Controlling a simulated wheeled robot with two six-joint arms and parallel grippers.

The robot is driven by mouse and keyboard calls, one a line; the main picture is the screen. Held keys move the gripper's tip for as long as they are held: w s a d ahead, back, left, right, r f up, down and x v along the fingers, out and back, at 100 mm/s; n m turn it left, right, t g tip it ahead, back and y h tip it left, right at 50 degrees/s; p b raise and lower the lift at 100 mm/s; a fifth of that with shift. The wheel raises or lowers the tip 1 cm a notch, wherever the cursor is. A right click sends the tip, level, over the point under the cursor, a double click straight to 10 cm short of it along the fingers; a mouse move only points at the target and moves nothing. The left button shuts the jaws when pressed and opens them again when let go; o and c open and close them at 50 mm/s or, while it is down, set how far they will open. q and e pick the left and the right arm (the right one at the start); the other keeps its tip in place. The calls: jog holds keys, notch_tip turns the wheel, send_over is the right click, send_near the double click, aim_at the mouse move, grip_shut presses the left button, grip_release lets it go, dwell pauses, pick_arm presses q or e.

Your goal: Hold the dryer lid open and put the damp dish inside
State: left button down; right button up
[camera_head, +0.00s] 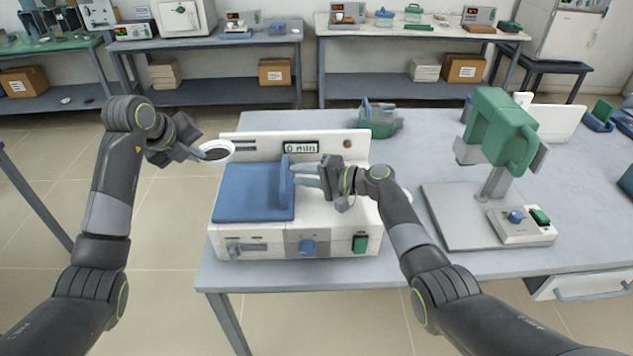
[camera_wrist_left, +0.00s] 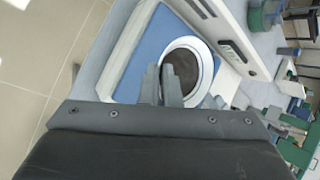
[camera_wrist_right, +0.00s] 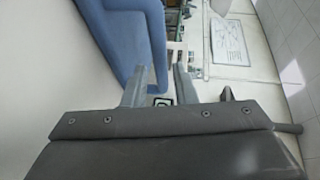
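The dryer is a white box (camera_head: 335,232) with a "0 min" display. Its blue lid (camera_head: 248,190) lies flat on the left part of the top, with an upright blue handle (camera_head: 287,182) at its right edge. My left gripper (camera_head: 203,154) is shut on the rim of the damp dish (camera_head: 217,149), a white-rimmed round dish with dark contents. It holds the dish in the air at the dryer's back left; the dish also shows in the left wrist view (camera_wrist_left: 184,75). My right gripper (camera_head: 301,175) is open just right of the handle; the right wrist view shows the handle (camera_wrist_right: 155,45) near its fingertips.
The dryer stands at the left end of a grey table (camera_head: 410,160). A green-topped stand (camera_head: 500,130) with a small control box (camera_head: 522,226) is to the right. A green and clear container (camera_head: 380,122) is behind the dryer. Back benches hold other equipment.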

aim_at(285, 176)
jog(key=b+x, duration=0.2)
jog(key=x, duration=0.1)
jog(key=b+x, duration=0.1)
jog(key=x, duration=0.1)
jog(key=shift+f+b, duration=0.3)
jog(key=shift+b, duration=0.1)
jog(key=shift+b+x, duration=0.8)
jog(key=shift+x, duration=0.2)
jog(key=shift+r, duration=0.25)
